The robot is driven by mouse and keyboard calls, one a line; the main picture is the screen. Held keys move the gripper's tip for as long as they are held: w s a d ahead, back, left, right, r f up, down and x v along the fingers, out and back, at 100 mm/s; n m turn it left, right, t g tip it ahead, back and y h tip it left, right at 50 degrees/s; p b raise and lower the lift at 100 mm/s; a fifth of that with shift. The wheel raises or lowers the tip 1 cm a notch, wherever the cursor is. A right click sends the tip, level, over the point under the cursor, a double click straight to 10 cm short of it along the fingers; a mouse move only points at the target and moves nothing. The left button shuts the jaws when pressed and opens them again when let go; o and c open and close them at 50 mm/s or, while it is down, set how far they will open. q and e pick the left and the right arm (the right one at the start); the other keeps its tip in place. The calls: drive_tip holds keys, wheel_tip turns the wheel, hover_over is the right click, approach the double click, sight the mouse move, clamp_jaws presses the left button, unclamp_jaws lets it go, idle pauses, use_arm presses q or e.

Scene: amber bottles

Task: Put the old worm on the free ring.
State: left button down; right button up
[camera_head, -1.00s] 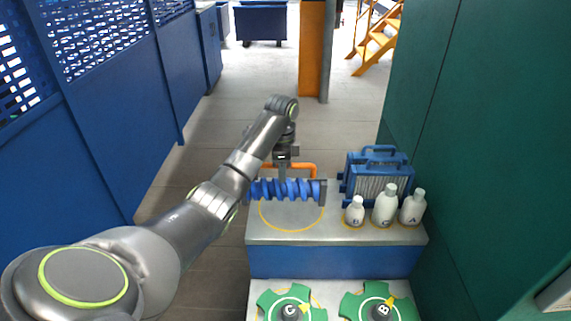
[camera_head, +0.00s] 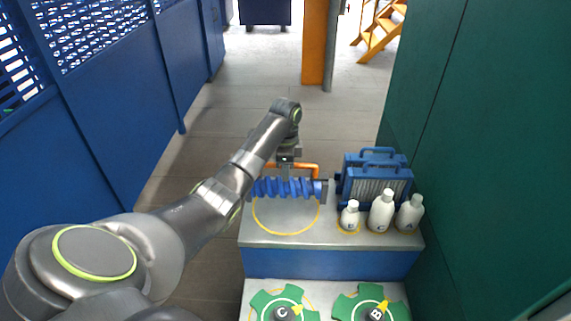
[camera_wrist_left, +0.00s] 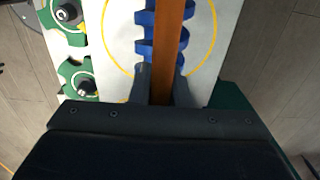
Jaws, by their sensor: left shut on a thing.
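The worm is a blue screw shape (camera_head: 288,187) with dark end plates and an orange handle (camera_head: 308,166). My left gripper (camera_head: 288,168) is shut on the orange handle and holds the worm level over the far part of the yellow ring (camera_head: 285,234) on the bench. I cannot tell the gap to the bench. In the left wrist view the handle (camera_wrist_left: 168,45) runs between the fingers of my left gripper (camera_wrist_left: 158,88), with the blue worm (camera_wrist_left: 145,18) beneath it, inside the yellow ring (camera_wrist_left: 106,50). Nothing else lies in the ring. My right gripper is out of view.
On the bench (camera_head: 330,238), right of the ring, stand white bottles (camera_head: 381,212) and, behind them, a blue-framed filter unit (camera_head: 380,185). Green star wheels marked C (camera_head: 262,300) and B (camera_head: 345,303) lie nearer. A green wall (camera_head: 490,150) closes the right side.

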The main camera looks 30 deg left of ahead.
use_arm(q)
drive_tip(key=shift+f, duration=0.65)
drive_tip(key=shift+f+b, duration=0.4)
drive_tip(key=shift+f, duration=0.85)
drive_tip(key=shift+s+p, duration=0.1)
drive_tip(key=shift+p, duration=0.3)
drive_tip(key=shift+d+f, duration=0.1)
drive_tip(key=shift+f, duration=0.25)
